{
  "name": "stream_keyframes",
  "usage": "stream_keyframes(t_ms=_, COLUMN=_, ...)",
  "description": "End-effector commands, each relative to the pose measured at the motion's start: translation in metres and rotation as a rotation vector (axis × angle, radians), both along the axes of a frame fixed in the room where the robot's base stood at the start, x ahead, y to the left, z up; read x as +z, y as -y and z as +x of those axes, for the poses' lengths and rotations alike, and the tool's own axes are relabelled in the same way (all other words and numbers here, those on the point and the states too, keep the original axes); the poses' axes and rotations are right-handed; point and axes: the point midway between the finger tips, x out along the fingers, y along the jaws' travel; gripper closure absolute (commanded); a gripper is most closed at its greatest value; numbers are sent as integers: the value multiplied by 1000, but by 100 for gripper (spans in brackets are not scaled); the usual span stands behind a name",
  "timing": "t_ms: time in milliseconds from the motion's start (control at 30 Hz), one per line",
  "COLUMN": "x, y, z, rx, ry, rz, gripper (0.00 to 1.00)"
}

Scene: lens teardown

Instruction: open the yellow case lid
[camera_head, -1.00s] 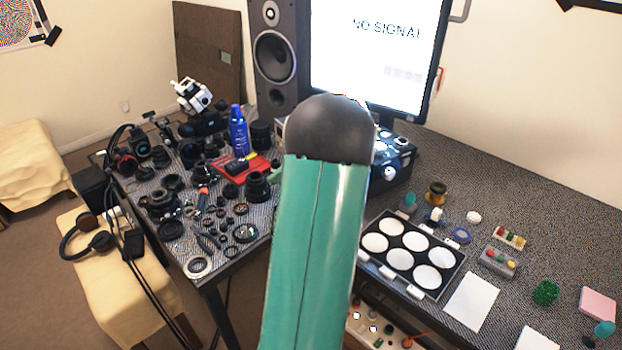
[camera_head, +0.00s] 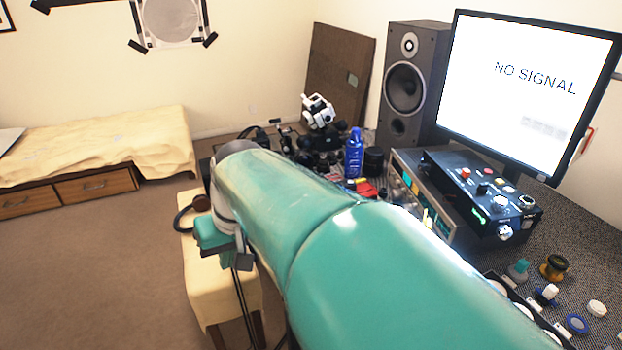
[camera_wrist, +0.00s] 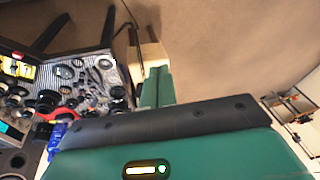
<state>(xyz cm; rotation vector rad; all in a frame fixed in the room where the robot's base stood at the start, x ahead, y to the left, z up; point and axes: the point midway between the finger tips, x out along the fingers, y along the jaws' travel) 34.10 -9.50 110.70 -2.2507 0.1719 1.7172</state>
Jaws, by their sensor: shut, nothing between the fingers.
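My gripper (camera_wrist: 157,72) shows in the wrist view as two green fingers held together, with nothing between them, beyond the dark front edge of the hand. A yellow-edged object (camera_wrist: 27,70) with dark contents lies at the left edge of the wrist view. It may be the yellow case, but it is cut off, and I cannot tell how its lid stands. My gripper is well to the right of it, apart from it. In the head view my green arm hides much of the left bench, and no yellow case can be made out there.
Lens parts (camera_wrist: 70,85) crowd the bench. A blue spray can (camera_head: 354,153) stands near a speaker (camera_head: 408,85), a monitor (camera_head: 535,85) and a black control box (camera_head: 480,195). A cream-covered stool (camera_head: 205,285) stands beside the bench. The floor (camera_head: 90,270) at left is open.

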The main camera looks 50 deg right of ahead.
Motion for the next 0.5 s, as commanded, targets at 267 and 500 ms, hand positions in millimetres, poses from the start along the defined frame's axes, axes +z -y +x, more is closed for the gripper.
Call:
stream_keyframes(t_ms=267, x=7, y=-24, z=-9, rx=127, ry=28, rz=-128, gripper=100)
stream_keyframes(t_ms=500, x=19, y=-12, z=2, rx=260, ry=-2, rz=-289, gripper=100)
